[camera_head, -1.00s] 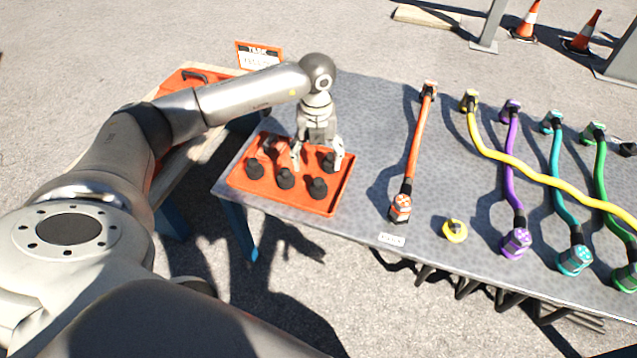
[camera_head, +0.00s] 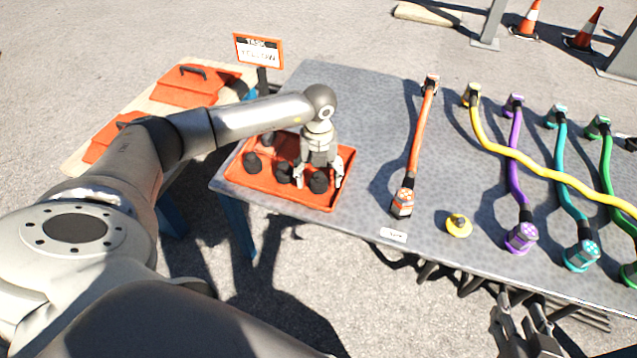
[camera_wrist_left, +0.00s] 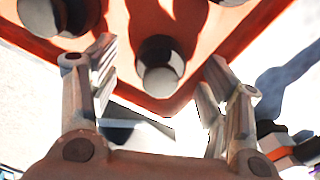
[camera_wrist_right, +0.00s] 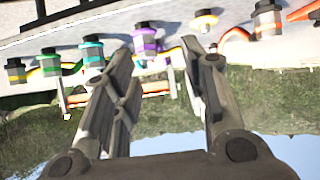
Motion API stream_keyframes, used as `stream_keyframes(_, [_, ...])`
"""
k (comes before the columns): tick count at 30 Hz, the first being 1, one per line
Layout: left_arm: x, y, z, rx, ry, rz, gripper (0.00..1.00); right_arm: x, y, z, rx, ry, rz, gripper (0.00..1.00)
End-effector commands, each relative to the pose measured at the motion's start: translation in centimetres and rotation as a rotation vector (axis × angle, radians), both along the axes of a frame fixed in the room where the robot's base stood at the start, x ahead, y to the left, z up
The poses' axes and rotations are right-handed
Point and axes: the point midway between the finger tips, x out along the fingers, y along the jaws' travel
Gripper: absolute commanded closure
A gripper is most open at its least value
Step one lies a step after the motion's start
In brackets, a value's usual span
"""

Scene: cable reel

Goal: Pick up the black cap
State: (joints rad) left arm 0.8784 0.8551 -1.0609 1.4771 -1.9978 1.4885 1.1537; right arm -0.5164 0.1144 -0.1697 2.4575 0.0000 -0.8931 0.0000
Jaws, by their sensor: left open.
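Several black caps stand in an orange tray (camera_head: 300,200) on the left end of the grey table. My left gripper (camera_head: 320,182) is open above the tray's front right part. One black cap (camera_head: 318,183) stands between its fingers. In the left wrist view this cap (camera_wrist_left: 160,66) lies between and just beyond the two open fingertips (camera_wrist_left: 160,88), with no contact visible. My right gripper (camera_head: 525,325) is at the bottom right, below the table's front edge. It is open and empty in the right wrist view (camera_wrist_right: 165,75).
On the table (camera_head: 370,130) lie an orange cable (camera_head: 418,140), a yellow cable (camera_head: 505,152), and purple, teal and green ones. A yellow cap (camera_head: 459,225) sits near the front edge. A side table with orange boxes (camera_head: 190,88) and a task sign (camera_head: 258,50) stand at left.

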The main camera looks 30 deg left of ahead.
Motion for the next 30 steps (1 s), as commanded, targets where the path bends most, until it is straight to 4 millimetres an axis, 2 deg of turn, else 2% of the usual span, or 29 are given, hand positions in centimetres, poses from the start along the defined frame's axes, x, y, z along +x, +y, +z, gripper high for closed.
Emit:
stream_keyframes(3, [0.02,-0.02,-0.78,0.000,-0.001,0.000,0.30,0.62,0.30,0.74,0.012,-0.049,0.004,0.60])
stream_keyframes(12, [0.03,-0.03,-0.90,0.000,-0.001,0.000,0.30,0.81,0.39,1.10,0.016,-0.067,0.004,0.60])
stream_keyframes(24, [0.04,-0.03,-0.86,-0.001,-0.002,0.000,0.79,0.80,0.39,1.06,0.016,-0.065,0.004,0.60])
stream_keyframes(30, [0.04,-0.03,-0.85,-0.001,-0.002,0.000,0.79,0.79,0.40,1.05,0.016,-0.065,0.005,0.60])
